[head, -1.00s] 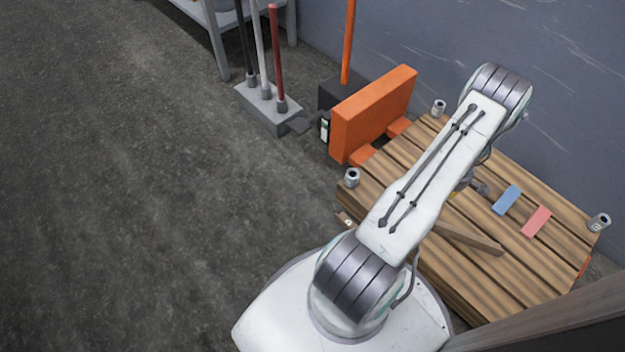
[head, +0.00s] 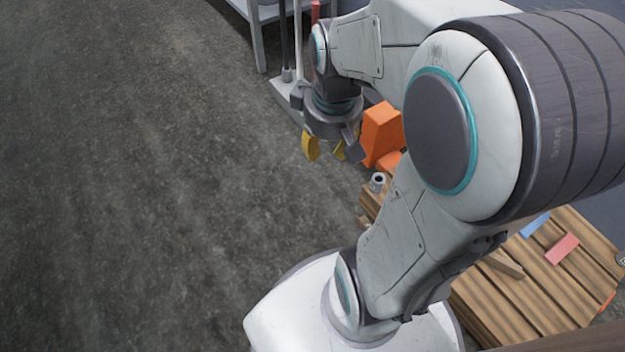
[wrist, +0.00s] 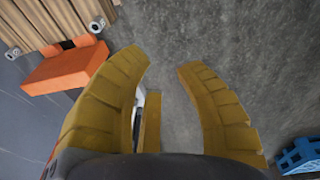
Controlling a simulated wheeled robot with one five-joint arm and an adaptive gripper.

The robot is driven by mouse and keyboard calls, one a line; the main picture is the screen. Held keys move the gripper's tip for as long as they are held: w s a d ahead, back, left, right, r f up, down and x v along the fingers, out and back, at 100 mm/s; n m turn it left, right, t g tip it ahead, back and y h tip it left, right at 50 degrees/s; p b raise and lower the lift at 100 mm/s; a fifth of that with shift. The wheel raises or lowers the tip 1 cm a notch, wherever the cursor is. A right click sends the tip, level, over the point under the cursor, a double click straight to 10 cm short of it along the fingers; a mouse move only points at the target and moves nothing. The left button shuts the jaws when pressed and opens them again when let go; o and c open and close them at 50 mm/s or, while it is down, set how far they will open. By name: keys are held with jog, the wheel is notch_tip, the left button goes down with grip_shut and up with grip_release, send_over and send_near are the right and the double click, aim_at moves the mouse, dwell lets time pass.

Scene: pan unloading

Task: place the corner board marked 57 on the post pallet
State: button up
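The wooden post pallet (head: 487,312) is at the lower right of the head view, partly hidden by my arm. No 57 is legible in any view. My gripper (head: 332,156) is open and empty, fingers pointing down over the floor left of the pallet. In the wrist view its yellow fingers (wrist: 163,62) are apart with bare floor between them. A pale object behind the left finger is unclear.
An orange block-like object (head: 382,136) stands beyond the pallet, close to my gripper; the wrist view shows it too (wrist: 68,70). Blue (head: 534,226) and pink (head: 562,249) pieces lie on the pallet. A blue slatted object (wrist: 300,155) is on the floor. The left floor is clear.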

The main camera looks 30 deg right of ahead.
jog(key=s+a+r+m, duration=0.1)
jog(key=s+a, duration=0.5)
jog(key=a, duration=0.1)
jog(key=shift+s+r+t, duration=0.15)
jog(key=shift+s+t, duration=0.15)
jog(key=shift+s, duration=0.1)
